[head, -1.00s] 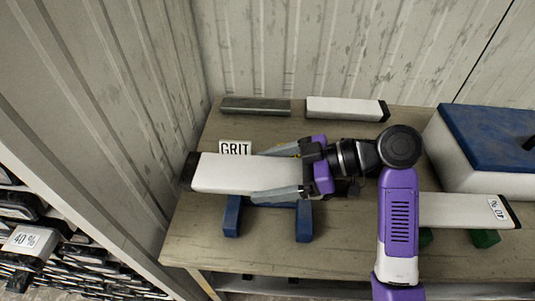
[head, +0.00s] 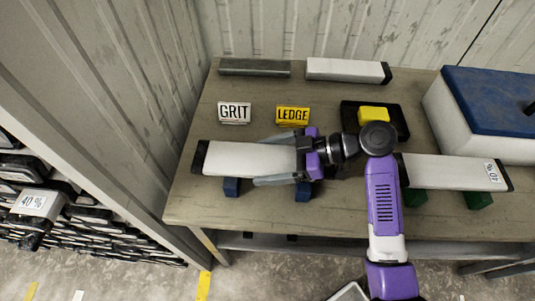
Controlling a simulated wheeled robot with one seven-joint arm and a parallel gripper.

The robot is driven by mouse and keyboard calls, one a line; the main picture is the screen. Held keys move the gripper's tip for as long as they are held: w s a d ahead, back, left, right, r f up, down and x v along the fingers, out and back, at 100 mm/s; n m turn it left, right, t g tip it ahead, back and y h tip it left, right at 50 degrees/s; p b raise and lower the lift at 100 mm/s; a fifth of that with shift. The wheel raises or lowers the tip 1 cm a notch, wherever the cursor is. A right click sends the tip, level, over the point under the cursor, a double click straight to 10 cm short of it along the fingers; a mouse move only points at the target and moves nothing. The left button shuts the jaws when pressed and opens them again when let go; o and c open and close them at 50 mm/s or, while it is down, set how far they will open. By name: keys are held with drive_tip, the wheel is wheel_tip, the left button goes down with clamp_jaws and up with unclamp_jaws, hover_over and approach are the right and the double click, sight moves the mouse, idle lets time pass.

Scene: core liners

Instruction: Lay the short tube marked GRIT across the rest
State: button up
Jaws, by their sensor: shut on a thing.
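A white tube with a black end cap (head: 235,158) lies level, left to right, over a blue rest (head: 232,187). My gripper (head: 283,165) is shut on the tube's right part, one finger along its near side. Only the front feet of the rest show below the tube; I cannot tell whether the tube touches it. A white card reading GRIT (head: 234,113) stands on the table behind the tube. I see no writing on the tube itself.
A yellow LEDGE card (head: 293,116) and a black tray (head: 395,113) with a yellow block stand behind my arm. Two tubes, dark (head: 254,68) and white (head: 345,70), lie at the back. Another tube (head: 455,171) lies on green supports at right, near a blue-topped box (head: 495,105).

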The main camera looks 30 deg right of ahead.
drive_tip(key=shift+r, duration=0.1)
drive_tip(key=shift+f, duration=0.25)
drive_tip(key=o, duration=2)
drive_tip(key=shift+c, duration=0.2)
drive_tip(key=shift+s+d+r, duration=0.1)
drive_tip(key=shift+d+r, duration=0.05)
drive_tip(key=shift+r, duration=0.1)
drive_tip(key=b+v, duration=0.2)
drive_tip(key=v, duration=0.9)
drive_tip(key=shift+s+d+r, duration=0.1)
drive_tip(key=shift+s+d, duration=0.1)
drive_tip(key=shift+d, duration=0.05)
